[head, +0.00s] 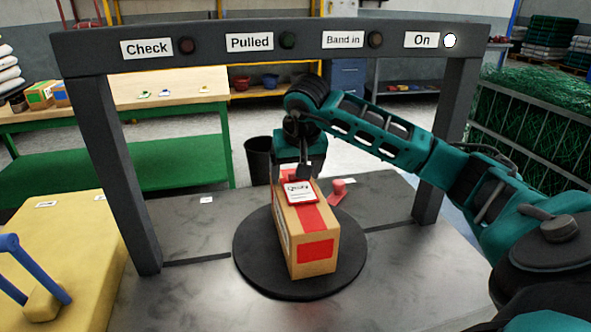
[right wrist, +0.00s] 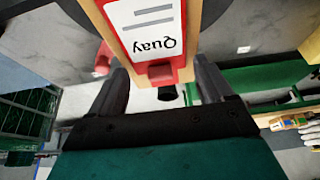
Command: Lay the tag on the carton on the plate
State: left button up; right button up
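The brown carton (head: 287,240) with red bands stands on the round dark plate (head: 255,275). The tag (head: 301,194), white with a red border and the word "Quay", lies flat on the carton's top by its far end, as far as I can tell. The tag also shows in the right wrist view (right wrist: 150,25), with a red tab (right wrist: 161,75) at its near end. My right gripper (right wrist: 160,78) is open, its fingers on either side of the tab with gaps. In the head view it is just behind the tag, above the carton. My left gripper is not in view.
A dark gantry (head: 270,45) with labelled lamps spans the grey table; only the "On" lamp (head: 450,40) is lit. A red knobbed object (head: 338,188) lies right of the carton. A yellow surface (head: 75,240) with a blue handle (head: 12,243) is at left.

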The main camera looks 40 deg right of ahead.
jog(key=shift+o, duration=0.7)
jog(key=shift+r, duration=0.35)
jog(key=shift+s+r, duration=0.15)
jog(key=shift+r, duration=0.35)
jog(key=s+a, duration=0.2)
jog(key=s, duration=0.1)
jog(key=s+a, duration=0.2)
jog(key=s, duration=0.2)
jog(key=s+a+b, duration=0.1)
jog(key=s+a, duration=0.1)
jog(key=s, duration=0.1)
jog(key=shift+s+f, duration=0.15)
jog(key=shift+s, duration=0.15)
